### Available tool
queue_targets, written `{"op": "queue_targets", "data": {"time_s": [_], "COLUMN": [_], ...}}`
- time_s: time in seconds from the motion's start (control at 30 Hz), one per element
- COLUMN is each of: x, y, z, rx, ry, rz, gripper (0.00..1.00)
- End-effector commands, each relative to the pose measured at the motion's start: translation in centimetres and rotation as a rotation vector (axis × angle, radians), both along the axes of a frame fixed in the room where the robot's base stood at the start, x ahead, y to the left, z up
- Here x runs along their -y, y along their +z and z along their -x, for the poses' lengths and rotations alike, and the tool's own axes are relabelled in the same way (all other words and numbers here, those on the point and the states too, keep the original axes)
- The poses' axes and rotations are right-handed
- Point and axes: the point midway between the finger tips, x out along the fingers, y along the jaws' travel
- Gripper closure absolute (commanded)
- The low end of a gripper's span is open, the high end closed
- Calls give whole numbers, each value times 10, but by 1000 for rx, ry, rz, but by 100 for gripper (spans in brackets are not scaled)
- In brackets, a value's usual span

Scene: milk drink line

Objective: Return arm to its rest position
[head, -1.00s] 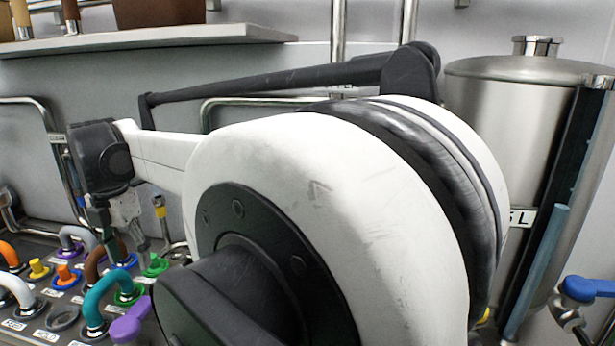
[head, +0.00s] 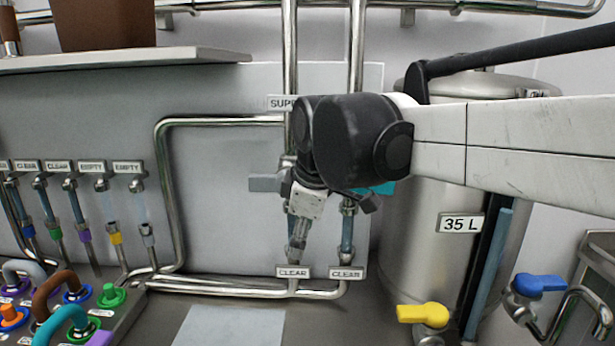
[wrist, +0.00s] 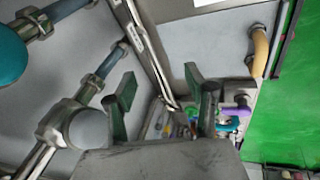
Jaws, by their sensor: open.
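My gripper (head: 299,232) hangs below the black wrist joint in the head view, in front of the upright pipes of the back panel. In the wrist view its two dark fingers (wrist: 160,85) are apart, with nothing between them. My white arm link reaches in from the right and hides part of the tank and of the pipework.
A steel tank (head: 453,160) marked 35 L stands behind my arm, with a yellow valve handle (head: 424,313) below. A blue-handled tap (head: 541,284) is at the right. Coloured hose connectors (head: 75,290) fill the lower left. A shelf (head: 120,60) juts out at upper left.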

Motion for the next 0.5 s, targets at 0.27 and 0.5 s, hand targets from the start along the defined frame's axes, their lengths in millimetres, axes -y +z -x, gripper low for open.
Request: {"op": "queue_targets", "data": {"time_s": [0.27, 0.5], "x": [94, 156], "y": [-32, -73], "z": [55, 108], "rx": [30, 67], "ry": [-443, -818], "rz": [-157, -313], "gripper": [51, 51]}}
